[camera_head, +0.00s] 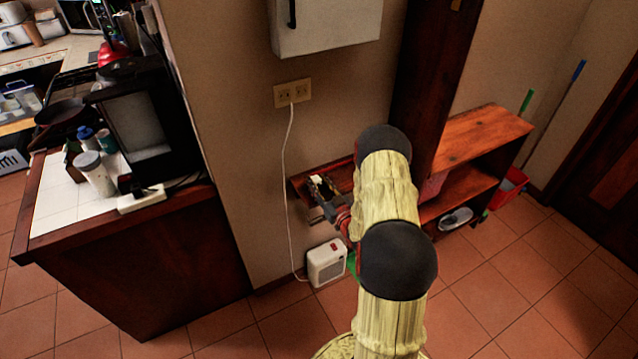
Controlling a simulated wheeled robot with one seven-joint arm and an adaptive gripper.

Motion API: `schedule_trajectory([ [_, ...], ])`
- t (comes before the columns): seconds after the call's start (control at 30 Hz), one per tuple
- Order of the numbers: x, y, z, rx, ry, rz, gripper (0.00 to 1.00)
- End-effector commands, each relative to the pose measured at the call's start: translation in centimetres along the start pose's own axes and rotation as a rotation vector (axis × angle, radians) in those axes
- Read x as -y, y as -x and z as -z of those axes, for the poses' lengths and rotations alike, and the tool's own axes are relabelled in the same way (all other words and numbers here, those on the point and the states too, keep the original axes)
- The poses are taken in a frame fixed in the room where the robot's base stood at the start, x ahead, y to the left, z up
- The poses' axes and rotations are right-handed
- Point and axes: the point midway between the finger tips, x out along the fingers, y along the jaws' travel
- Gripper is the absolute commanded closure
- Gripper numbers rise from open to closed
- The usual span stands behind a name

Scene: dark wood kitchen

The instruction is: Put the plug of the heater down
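The heater (327,263) is a small white box on the tiled floor against the wall. A white cord (284,185) hangs from the wall outlet (292,93) down to the floor beside the heater. My gripper (318,186) is above the heater, right of the cord, in front of a low reddish-brown wooden shelf (304,186). A small white thing (317,179) shows at my fingertips. It may be the plug, but it is too small to tell whether my fingers are shut on it. My arm hides part of the shelf.
A counter (62,205) with a coffee machine (140,125) and cups stands at the left. A white wall cabinet (325,25) hangs above. An open wooden shelf unit (485,135) and a red bucket (510,187) are at the right. The front floor tiles are mostly clear.

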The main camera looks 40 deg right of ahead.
Motion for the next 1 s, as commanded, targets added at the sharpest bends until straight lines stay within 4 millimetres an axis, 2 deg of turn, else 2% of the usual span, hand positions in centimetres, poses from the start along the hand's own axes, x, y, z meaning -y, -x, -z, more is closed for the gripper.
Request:
schedule_trajectory([
  [0.03, 0.8, 0.6, -1.2, 0.029, -0.010, 0.008, 0.57],
  [0.2, 0.8, 1.0, 0.0, 0.030, -0.012, 0.008, 0.57],
  [0.5, 0.3, 7.6, 0.5, 0.019, -0.009, 0.002, 0.57],
  [0.7, 0.2, 10.7, 0.7, 0.013, -0.006, 0.002, 0.57],
  [0.87, 0.3, 11.9, 0.8, 0.012, -0.003, 0.004, 0.57],
  [0.93, 0.4, 11.7, 1.1, 0.020, 0.006, 0.008, 0.57],
  [1.0, 0.6, 10.5, 1.9, 0.045, 0.029, 0.019, 0.57],
])
